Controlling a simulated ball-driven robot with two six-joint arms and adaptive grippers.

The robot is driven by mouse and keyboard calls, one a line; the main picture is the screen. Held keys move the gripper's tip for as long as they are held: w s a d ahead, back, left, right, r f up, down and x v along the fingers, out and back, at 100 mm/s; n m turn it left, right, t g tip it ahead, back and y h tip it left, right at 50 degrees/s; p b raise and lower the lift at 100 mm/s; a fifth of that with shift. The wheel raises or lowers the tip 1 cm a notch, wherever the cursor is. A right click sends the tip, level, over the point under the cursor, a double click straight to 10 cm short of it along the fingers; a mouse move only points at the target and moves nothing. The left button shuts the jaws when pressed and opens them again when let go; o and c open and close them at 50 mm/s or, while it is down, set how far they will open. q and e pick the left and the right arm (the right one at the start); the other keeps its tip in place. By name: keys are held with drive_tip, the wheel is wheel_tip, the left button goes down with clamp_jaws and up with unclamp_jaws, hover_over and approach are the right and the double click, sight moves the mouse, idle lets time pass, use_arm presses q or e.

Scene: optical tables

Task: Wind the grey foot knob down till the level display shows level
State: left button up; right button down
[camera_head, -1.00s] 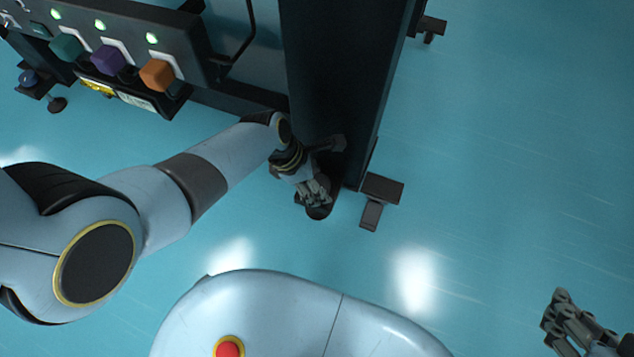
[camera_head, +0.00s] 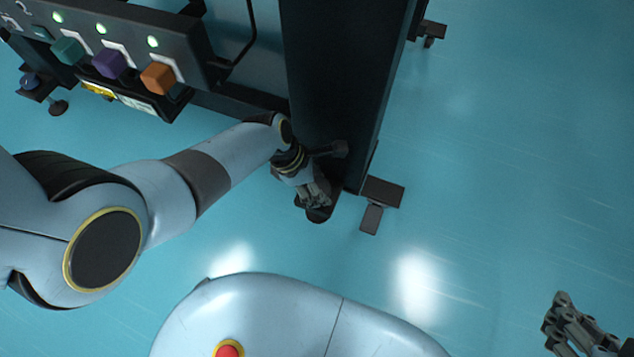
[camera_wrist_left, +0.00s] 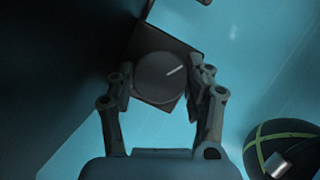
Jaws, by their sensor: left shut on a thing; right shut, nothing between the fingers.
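The grey foot knob (camera_wrist_left: 160,78) shows in the left wrist view as a dark grey disc with a pale line on its top, pointing up and to the right. It sits on a dark square plate (camera_wrist_left: 180,42). My left gripper (camera_wrist_left: 161,88) has a finger on each side of the knob and is shut on it. In the head view my left gripper (camera_head: 318,200) is low beside the dark column's foot, and it hides the knob there. My right gripper (camera_head: 562,318) is at the lower right, shut and empty over open floor. I cannot make out the level display.
A tall dark leg (camera_head: 335,80) stands beside my left gripper. A bracket foot (camera_head: 382,191) juts out to its right. A panel with green lights and teal, purple and orange (camera_head: 158,77) blocks is at upper left. The blue floor (camera_head: 500,150) at right is clear.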

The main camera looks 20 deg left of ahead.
use_arm(q)
drive_tip(key=shift+w+m+g, duration=0.1)
drive_tip(key=shift+m+g, duration=0.3)
drive_tip(key=shift+m, duration=1.1)
use_arm(e)
drive_tip(key=shift+r+g, duration=0.3)
drive_tip(key=shift+g, duration=0.1)
use_arm(q)
drive_tip(key=o, duration=0.9)
drive_tip(key=shift+r, duration=0.1)
drive_tip(key=v, duration=1.1)
drive_tip(key=shift+a+r, duration=0.3)
drive_tip(key=shift+a, duration=0.1)
